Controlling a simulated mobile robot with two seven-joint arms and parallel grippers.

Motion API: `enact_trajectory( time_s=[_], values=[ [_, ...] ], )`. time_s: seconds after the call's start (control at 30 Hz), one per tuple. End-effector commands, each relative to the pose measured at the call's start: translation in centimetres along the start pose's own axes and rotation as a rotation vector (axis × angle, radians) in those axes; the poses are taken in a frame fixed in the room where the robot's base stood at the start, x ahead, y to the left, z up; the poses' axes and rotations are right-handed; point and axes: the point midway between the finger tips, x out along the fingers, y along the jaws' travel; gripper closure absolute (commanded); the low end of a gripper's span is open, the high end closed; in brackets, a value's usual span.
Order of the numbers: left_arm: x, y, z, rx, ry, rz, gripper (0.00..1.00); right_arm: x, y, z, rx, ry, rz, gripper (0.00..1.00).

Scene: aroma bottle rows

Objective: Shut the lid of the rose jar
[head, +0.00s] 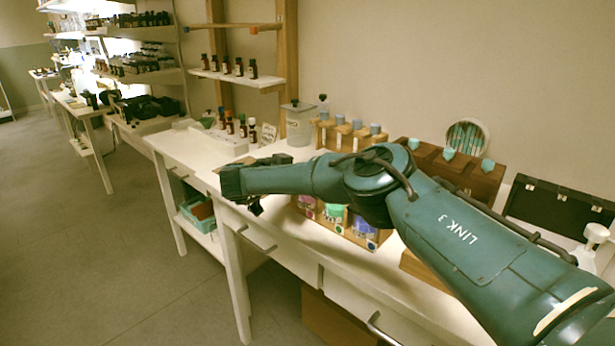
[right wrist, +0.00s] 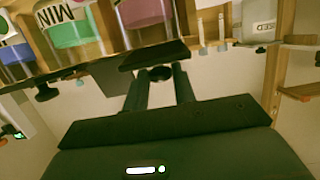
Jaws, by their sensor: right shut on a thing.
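The pink jar (head: 307,206), which I take as the rose jar, stands at the left end of a row in a wooden rack on the white table. It also shows in the right wrist view (right wrist: 145,12), which is upside down. Its label is not readable. A dark flat piece (right wrist: 155,55), apparently its lid, is at my right gripper's fingertips (right wrist: 160,75). My right gripper is shut on it. How far the lid is tilted is hard to tell. In the head view my right arm reaches across the table and partly covers the rack. My left gripper is out of view.
A green jar (head: 334,212) and a blue-purple jar (head: 363,228) stand beside the pink one. Behind are a clear canister (head: 298,126), small brown bottles (head: 241,128) and a wooden rack with teal tops (head: 448,154). Open floor (head: 110,250) lies left.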

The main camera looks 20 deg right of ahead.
Motion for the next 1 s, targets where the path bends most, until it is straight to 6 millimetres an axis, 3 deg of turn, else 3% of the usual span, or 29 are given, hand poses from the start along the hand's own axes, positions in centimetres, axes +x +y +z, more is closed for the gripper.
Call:
enact_trajectory(
  time_s=[0.33,0.87,0.9,1.0],
  values=[
    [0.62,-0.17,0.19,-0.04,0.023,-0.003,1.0,-0.14,0.01,0.97,0.0,0.131,0.0,1.0],
    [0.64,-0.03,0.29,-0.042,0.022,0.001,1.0,-0.13,0.04,1.05,-0.002,0.151,0.001,1.0],
    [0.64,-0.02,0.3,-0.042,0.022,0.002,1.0,-0.13,0.04,1.05,-0.002,0.15,0.001,0.7],
    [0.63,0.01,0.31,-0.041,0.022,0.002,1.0,-0.12,0.05,1.06,-0.002,0.15,0.001,0.62]
  ],
)
